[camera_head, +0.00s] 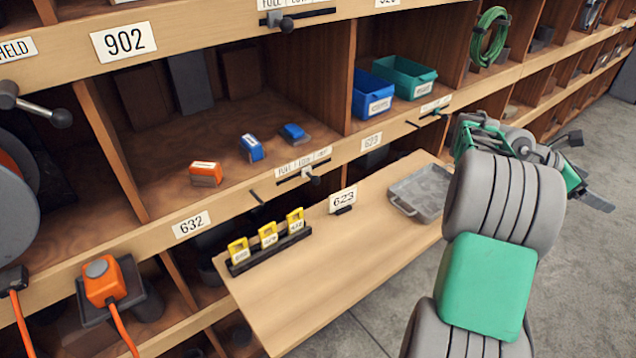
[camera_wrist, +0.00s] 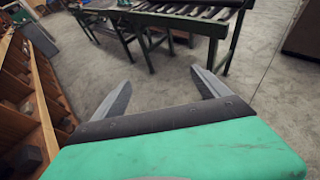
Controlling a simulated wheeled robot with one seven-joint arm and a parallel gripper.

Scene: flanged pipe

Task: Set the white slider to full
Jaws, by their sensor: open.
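A slider with a pale knob (camera_head: 314,179), which looks like the white slider, is on the shelf front edge in the head view. Its dark slot lies under a label (camera_head: 303,162) that seems to read FULL / LOW / OUT from left to right. My gripper (camera_head: 590,170) is at the right of the head view, over the floor and well away from the slider. In the wrist view my gripper (camera_wrist: 160,80) is open and empty, facing floor. The slider is not in the wrist view.
A wooden board (camera_head: 330,270) juts out below the slider, with yellow tags in a rack (camera_head: 270,250), a 623 sign (camera_head: 342,200) and a grey tray (camera_head: 420,192). A roller conveyor (camera_wrist: 180,20) stands beyond my gripper.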

